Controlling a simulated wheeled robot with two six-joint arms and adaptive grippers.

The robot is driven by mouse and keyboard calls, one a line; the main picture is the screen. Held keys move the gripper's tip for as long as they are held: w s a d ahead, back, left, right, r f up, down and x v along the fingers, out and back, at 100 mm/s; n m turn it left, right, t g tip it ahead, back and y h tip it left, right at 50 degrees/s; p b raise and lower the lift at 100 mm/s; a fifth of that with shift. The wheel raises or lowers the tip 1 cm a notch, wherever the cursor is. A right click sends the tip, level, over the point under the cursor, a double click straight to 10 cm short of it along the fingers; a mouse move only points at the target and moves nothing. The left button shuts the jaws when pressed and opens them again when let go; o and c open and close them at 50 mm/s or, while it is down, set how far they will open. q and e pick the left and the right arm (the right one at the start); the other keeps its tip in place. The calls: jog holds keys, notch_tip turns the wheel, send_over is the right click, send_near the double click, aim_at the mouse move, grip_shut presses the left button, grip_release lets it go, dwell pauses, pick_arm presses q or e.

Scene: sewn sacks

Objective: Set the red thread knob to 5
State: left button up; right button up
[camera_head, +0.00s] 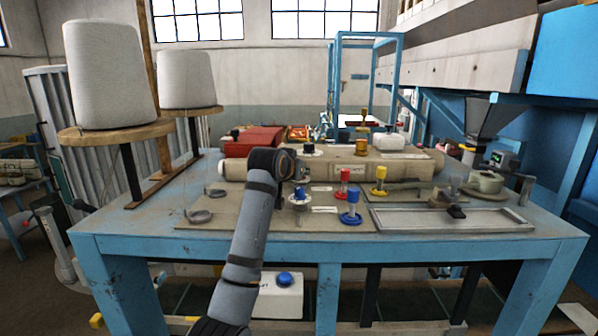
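The red thread knob (344,178) stands upright on the flat plate near the middle of the blue table, with a red disc at its foot. Its scale and setting are too small to read. A yellow knob (380,177) stands to its right and a blue knob (351,208) just in front of it. My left gripper (292,164) is at the end of the arm rising from the bottom, left of the red knob and apart from it. Its fingers are mostly hidden behind the wrist, so its opening is unclear. My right gripper is not in view.
A white-based piece with a blue top (299,196) stands near my wrist. A long beige roll (400,164) lies behind the knobs. A metal-rimmed tray (490,227) is at right. Large thread cones (108,75) stand at left. The table's front left is fairly clear.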

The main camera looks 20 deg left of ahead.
pick_arm(q)
jog(key=o, duration=0.5)
jog(key=v, duration=1.2)
jog(key=shift+f, duration=0.1)
